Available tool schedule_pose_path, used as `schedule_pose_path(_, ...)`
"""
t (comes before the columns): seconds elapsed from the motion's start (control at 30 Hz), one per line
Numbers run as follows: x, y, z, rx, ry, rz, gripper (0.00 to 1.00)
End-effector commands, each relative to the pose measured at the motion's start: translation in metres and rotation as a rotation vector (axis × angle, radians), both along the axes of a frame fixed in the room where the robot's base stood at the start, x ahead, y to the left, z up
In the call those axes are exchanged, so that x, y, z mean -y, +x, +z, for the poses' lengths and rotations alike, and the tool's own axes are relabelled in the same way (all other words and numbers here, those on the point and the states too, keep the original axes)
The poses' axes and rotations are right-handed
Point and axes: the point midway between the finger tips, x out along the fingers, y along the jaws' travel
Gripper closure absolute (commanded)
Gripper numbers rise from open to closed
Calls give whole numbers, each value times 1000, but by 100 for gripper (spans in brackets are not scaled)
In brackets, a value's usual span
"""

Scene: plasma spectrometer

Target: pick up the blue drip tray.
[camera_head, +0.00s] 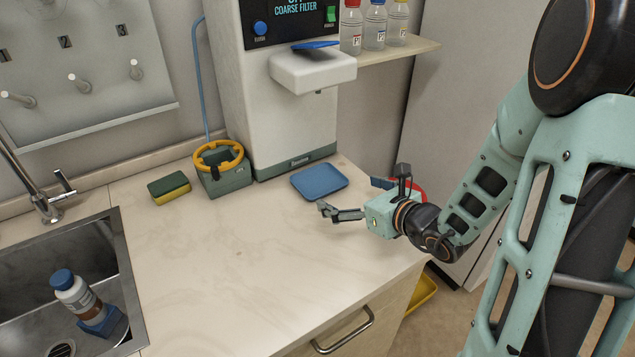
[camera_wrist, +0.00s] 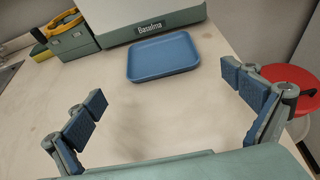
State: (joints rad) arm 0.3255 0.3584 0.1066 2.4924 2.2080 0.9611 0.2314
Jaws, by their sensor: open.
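The blue drip tray (camera_head: 320,181) lies flat on the pale worktop, just in front of the white dispenser machine. It is a shallow rectangle with rounded corners and looks empty. In the wrist view the tray (camera_wrist: 163,58) is ahead of my gripper, past the fingertips and between their lines. My gripper (camera_head: 341,213) is just in front of the tray in the head view, apart from it. In the wrist view my gripper (camera_wrist: 168,98) has its two fingers spread wide, with nothing between them.
The dispenser machine (camera_head: 287,130) stands behind the tray. A green box with a yellow ring (camera_head: 222,168) and a sponge (camera_head: 169,188) are to the left. A sink (camera_head: 60,290) holds a bottle (camera_head: 78,292). A red stool (camera_wrist: 291,88) is beyond the right edge. The front worktop is clear.

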Motion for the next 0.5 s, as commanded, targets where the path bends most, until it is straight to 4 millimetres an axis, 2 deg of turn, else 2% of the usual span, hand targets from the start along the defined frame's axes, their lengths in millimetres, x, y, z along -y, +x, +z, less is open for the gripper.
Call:
schedule_pose_path(0.2,-19,27,-14,0,0,2,0)
schedule_pose_path(0.5,-32,47,-23,0,-1,3,0)
